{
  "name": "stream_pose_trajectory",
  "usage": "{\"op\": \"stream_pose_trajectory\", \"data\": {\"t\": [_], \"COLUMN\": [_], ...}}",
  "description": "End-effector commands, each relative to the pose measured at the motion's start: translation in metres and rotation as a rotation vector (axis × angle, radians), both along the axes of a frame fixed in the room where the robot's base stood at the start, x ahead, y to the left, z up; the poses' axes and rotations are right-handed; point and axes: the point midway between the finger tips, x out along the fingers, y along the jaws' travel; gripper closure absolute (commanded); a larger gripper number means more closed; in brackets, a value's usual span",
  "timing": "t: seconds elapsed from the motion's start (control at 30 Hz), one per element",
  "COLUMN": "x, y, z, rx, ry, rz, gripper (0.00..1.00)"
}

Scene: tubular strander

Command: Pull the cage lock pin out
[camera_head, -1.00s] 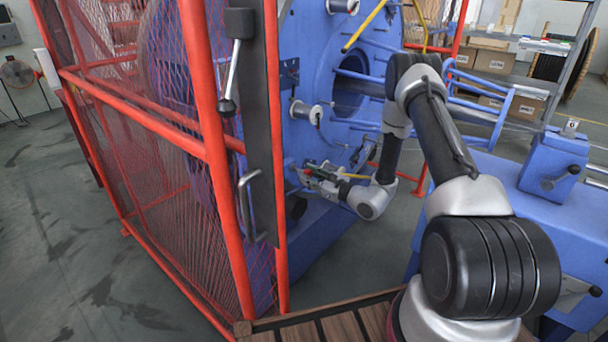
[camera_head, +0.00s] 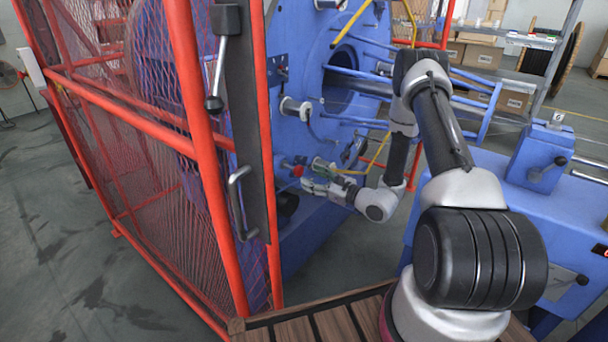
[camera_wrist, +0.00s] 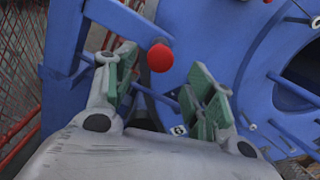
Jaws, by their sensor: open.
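The lock pin shows as a round red knob (camera_wrist: 160,57) in the wrist view, in front of a blue bracket arm. The same red knob (camera_head: 298,170) is small in the head view, low on the blue machine behind the cage post. My gripper (camera_wrist: 165,80) is open, with a green-padded finger on each side and nothing between the pads. The knob appears just beyond the fingertips, between them in the picture and nearer the left finger. In the head view my gripper (camera_head: 314,180) is just right of the knob. The pin's shaft is not visible.
A red mesh cage (camera_head: 120,150) with a dark door strip and handle (camera_head: 237,195) stands left of my arm. The large blue disc (camera_head: 335,75) with rods is behind. A blue machine housing (camera_head: 560,220) is at the right.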

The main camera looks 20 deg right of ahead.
Motion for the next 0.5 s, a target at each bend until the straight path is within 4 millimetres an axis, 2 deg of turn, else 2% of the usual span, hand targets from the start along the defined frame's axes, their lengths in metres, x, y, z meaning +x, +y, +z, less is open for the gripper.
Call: {"op": "stream_pose_trajectory", "data": {"t": [0.03,0.2,0.33,0.5], "x": [-0.009,-0.036,-0.048,-0.053], "y": [-0.009,-0.028,-0.036,-0.039], "z": [0.000,0.000,0.000,0.000], "rx": [0.001,0.002,0.000,0.001], "ry": [0.002,0.001,0.000,-0.001], "rz": [-0.004,-0.003,-0.002,0.000], "gripper": [0.46,0.46,0.46,0.46]}}
